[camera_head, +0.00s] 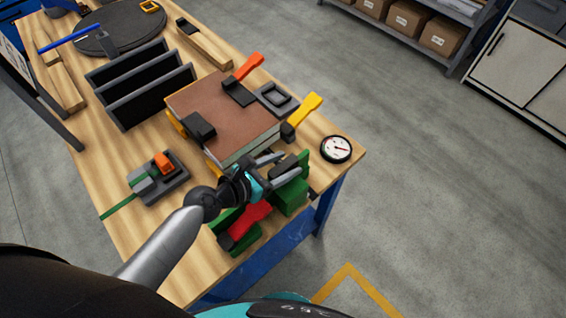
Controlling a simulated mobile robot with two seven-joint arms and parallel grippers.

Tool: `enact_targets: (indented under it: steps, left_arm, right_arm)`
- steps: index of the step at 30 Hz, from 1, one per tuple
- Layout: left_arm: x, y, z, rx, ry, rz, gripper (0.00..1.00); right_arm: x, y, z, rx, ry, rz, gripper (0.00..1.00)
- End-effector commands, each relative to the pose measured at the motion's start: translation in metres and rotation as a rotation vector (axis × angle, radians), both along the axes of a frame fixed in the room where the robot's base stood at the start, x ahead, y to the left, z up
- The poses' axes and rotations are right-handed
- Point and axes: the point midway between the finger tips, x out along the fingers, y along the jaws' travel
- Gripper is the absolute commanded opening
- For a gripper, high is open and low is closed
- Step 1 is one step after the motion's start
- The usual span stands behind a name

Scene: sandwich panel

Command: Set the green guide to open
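Green parts (290,197) sit at the table's front right corner, beside and below the brown-topped panel (222,112). More green shows under a red lever (246,222) and by a dark block at the corner; I cannot tell which green piece is the guide or how it is set. My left gripper (284,166) is over these green parts, at the panel's near corner. Its two grey fingers are apart, with the dark block between or just below them; contact cannot be told. The gripper hides part of the green pieces. My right gripper is not in view.
A round gauge (336,149) lies right of the gripper. Orange (249,66) and yellow (308,107) levers stand at the panel's far and right sides. A black slotted rack (140,88) and a grey device with an orange block (162,160) are left. Bare wood lies between them.

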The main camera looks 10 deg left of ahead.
Motion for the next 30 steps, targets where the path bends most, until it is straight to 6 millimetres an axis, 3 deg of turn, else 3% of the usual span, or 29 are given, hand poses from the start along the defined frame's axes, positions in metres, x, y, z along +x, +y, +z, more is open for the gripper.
enact_targets:
  steps: [14, 30]
  left_arm:
    - [-0.004, 0.003, 0.002, 0.0, 0.0, 0.001, 0.6]
    - [-0.071, 0.055, 0.035, 0.003, 0.003, -0.001, 0.6]
  right_arm:
    - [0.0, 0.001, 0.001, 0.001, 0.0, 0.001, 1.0]
    - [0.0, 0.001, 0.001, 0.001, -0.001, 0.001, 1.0]
